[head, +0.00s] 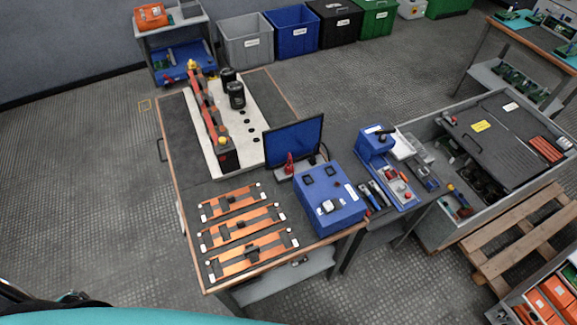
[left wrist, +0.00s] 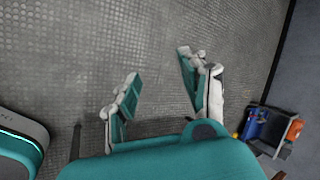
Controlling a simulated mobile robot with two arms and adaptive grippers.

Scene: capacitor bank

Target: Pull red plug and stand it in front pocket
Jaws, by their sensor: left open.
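A small red piece (head: 290,162), which looks like the red plug, stands upright in front of the dark blue screen (head: 293,139) on the workbench. A pale base (head: 283,175) is at its foot; I cannot tell how they join. The blue box (head: 335,190) beside it has dark square sockets on top and a white part on its near side. I cannot make out which part is the front pocket. My left gripper (left wrist: 160,82) is open and empty over bare floor in the left wrist view, far from the bench. My right gripper is not in view.
Orange-and-black bars (head: 243,225) lie on the near part of the bench (head: 185,165). A white plate (head: 253,148) holds a long red-and-black bar and black cylinders (head: 237,98). A side table and a large grey crate (head: 430,225) stand right. The floor at left is clear.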

